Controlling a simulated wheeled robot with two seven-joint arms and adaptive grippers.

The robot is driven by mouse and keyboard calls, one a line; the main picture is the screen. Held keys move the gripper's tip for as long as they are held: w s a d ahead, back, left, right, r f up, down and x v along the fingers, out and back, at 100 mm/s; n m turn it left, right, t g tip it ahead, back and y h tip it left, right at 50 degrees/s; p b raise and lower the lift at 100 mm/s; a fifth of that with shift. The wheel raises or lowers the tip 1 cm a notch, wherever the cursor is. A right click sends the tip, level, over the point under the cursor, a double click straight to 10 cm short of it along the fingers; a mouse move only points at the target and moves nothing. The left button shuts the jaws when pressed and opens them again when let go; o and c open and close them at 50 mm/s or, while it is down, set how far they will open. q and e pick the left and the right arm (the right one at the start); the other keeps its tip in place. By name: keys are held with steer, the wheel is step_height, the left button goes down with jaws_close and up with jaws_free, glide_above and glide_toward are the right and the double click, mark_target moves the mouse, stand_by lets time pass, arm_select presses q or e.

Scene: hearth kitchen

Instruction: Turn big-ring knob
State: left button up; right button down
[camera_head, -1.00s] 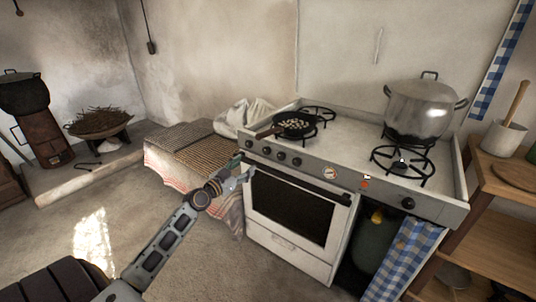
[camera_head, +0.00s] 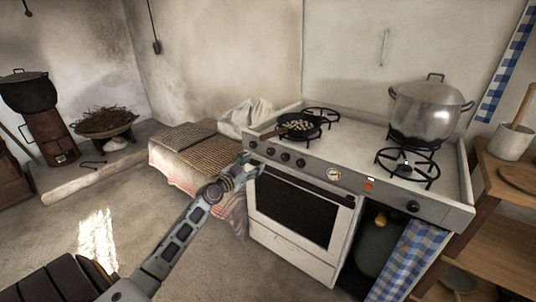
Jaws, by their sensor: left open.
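The white stove (camera_head: 300,247) has a grey front panel with several dark knobs (camera_head: 285,157) in a row at its left. A lone dark knob (camera_head: 413,206) sits at the panel's right end, below the large ring burner (camera_head: 408,170). No label shows which knob is the big-ring one. The direction each knob points is too small to tell. My left gripper (camera_head: 250,168) is open and empty. It appears in front of the stove's left front corner, just below the left knobs, well left of the lone knob. Whether it touches the stove I cannot tell. My right gripper is out of view.
The oven handle (camera_head: 310,184) runs along the door top. A wooden shelf (camera_head: 500,205) stands at the right. The floor in front is clear.

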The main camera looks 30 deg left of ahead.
mark_target(269, 152)
arm_select(q)
steer(key=shift+w+d, duration=0.2)
steer(key=shift+w, duration=2.65)
steer(key=shift+w+d, duration=0.1)
steer(key=shift+w, duration=1.8)
steer(key=shift+w+d+b, duration=0.1)
steer(key=shift+w+b, duration=0.2)
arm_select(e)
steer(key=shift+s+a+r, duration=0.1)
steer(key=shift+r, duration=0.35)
